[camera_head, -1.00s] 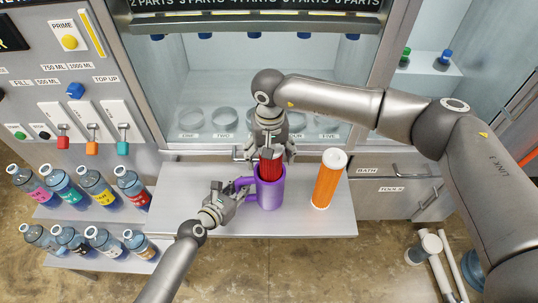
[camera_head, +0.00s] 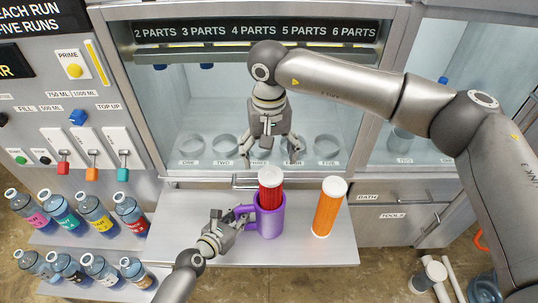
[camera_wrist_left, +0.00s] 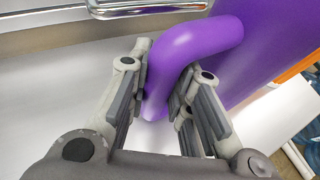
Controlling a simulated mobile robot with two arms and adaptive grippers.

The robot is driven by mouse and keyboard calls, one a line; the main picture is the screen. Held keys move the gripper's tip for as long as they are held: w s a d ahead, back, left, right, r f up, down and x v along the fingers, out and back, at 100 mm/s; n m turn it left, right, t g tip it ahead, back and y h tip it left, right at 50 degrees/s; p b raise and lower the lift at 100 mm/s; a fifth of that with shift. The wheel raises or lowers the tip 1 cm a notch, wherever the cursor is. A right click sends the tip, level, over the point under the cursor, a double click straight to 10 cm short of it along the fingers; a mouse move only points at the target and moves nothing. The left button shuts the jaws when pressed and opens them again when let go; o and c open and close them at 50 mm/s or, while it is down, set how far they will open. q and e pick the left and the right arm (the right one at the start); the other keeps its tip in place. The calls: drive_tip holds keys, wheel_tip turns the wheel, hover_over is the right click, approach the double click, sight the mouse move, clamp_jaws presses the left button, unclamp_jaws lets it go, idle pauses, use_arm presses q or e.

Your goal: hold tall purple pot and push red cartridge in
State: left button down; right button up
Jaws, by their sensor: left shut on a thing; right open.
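The tall purple pot (camera_head: 269,221) stands upright on the grey shelf. The red cartridge (camera_head: 270,195), with a white cap, stands in the pot's mouth with its upper part above the rim. My left gripper (camera_head: 233,217) is shut on the pot's handle; the left wrist view shows its fingers (camera_wrist_left: 160,90) on both sides of the purple handle (camera_wrist_left: 190,52). My right gripper (camera_head: 269,150) is open and empty, above and behind the cartridge, apart from it. The lower part of the cartridge is hidden inside the pot.
An orange cylinder with a white cap (camera_head: 328,207) stands right of the pot on the shelf (camera_head: 190,228). Several labelled bottles (camera_head: 95,213) stand at the left. A cabinet with labelled round holders (camera_head: 226,146) is behind. The shelf's front right is clear.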

use_arm(q)
drive_tip(key=shift+s+f, duration=0.15)
drive_tip(key=shift+f, duration=0.1)
drive_tip(key=c, duration=1.2)
unclamp_jaws()
drive_tip(key=shift+w+r, duration=0.2)
drive_tip(key=shift+c, duration=0.2)
drive_tip(key=shift+s+f, duration=0.1)
drive_tip(key=v, duration=1.2)
